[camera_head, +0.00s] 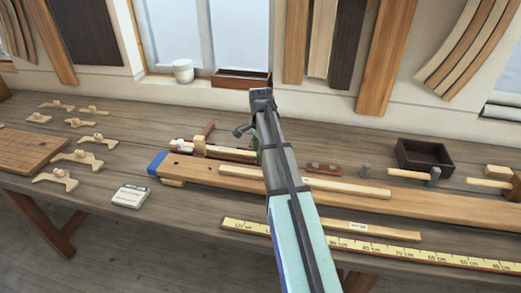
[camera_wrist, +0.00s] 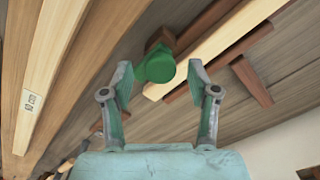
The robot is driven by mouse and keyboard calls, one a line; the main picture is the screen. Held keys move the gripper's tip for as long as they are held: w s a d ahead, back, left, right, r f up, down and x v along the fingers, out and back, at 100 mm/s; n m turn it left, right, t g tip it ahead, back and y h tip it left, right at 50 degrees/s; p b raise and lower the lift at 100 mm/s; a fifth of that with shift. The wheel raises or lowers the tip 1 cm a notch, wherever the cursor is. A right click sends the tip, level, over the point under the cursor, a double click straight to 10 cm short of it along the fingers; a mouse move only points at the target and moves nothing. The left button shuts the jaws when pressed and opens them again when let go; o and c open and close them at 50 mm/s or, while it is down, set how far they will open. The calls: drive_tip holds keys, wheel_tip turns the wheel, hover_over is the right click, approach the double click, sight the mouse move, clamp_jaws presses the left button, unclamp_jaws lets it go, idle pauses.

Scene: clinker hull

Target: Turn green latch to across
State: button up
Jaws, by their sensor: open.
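The green latch (camera_wrist: 158,64) shows in the wrist view as a rounded green knob with a brownish block behind it. It lies beside a pale wooden strip (camera_wrist: 225,42). My gripper (camera_wrist: 160,75) is open, with one finger to the left and one to the right of the latch. A gap shows on each side, and nothing is held. I cannot tell how far the fingertips are from it in depth. In the head view my arm covers most of this spot, and only a small green sliver (camera_head: 258,143) shows beside it. The latch's turn angle is hard to read.
A long plank (camera_head: 430,203) with a blue end lies along the workbench (camera_head: 95,120). Near it are a yellow ruler (camera_head: 375,247), a dark open box (camera_head: 423,155), a mallet (camera_head: 488,183), and a white labelled block (camera_head: 131,196). Several wooden clamp pieces lie at left.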

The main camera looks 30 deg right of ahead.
drive_tip(key=shift+f, duration=0.25)
clamp_jaws()
